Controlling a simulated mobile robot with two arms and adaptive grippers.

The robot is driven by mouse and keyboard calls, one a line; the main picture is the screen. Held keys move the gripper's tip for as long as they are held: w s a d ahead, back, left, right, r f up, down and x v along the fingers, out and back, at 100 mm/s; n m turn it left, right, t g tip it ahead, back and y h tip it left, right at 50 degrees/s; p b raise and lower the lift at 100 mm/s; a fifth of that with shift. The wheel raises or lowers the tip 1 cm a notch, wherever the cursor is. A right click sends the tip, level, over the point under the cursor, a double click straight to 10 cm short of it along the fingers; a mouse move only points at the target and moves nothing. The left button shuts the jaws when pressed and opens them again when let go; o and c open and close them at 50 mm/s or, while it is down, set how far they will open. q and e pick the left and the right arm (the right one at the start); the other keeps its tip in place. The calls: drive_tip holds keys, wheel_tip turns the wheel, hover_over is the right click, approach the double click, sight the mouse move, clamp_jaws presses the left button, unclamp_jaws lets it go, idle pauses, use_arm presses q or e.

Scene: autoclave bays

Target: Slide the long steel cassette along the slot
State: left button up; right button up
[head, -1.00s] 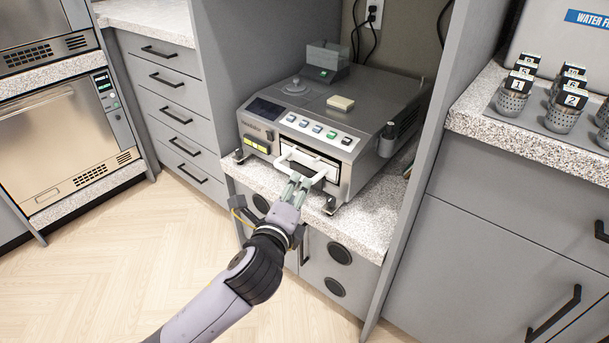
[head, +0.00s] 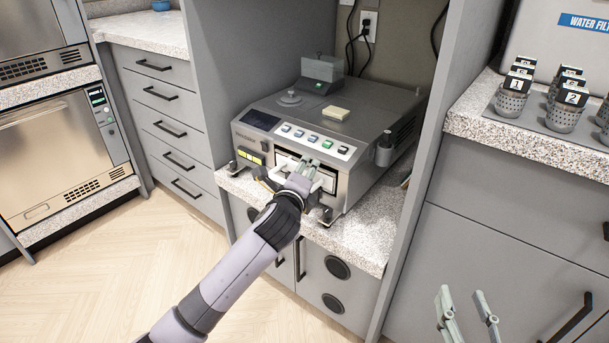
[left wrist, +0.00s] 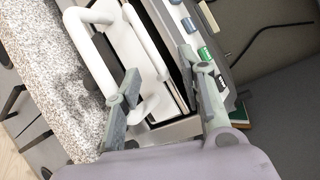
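The long steel cassette sits in the front slot of the grey tabletop autoclave (head: 345,110); mostly its pale front and white looped handle show. The handle (left wrist: 95,62) is large in the left wrist view, with the cassette front (left wrist: 128,48) behind it and a dark gap along the slot edge. My left gripper (head: 313,170) is at the handle, covering part of it. In the left wrist view its fingers (left wrist: 160,66) are spread apart, with part of the handle between them; I see no clamping. My right gripper (head: 466,308) is open and empty at the lower right.
The autoclave stands on a speckled counter (head: 368,238) between grey side panels. Numbered mesh cups (head: 511,100) stand on the right counter. Drawers (head: 165,125) are at left. The floor in front is clear.

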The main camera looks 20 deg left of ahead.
use_arm(q)
drive_tip(key=shift+w, duration=0.15)
clamp_jaws()
idle(0.4)
drive_tip(key=shift+f, duration=0.1)
idle(0.7)
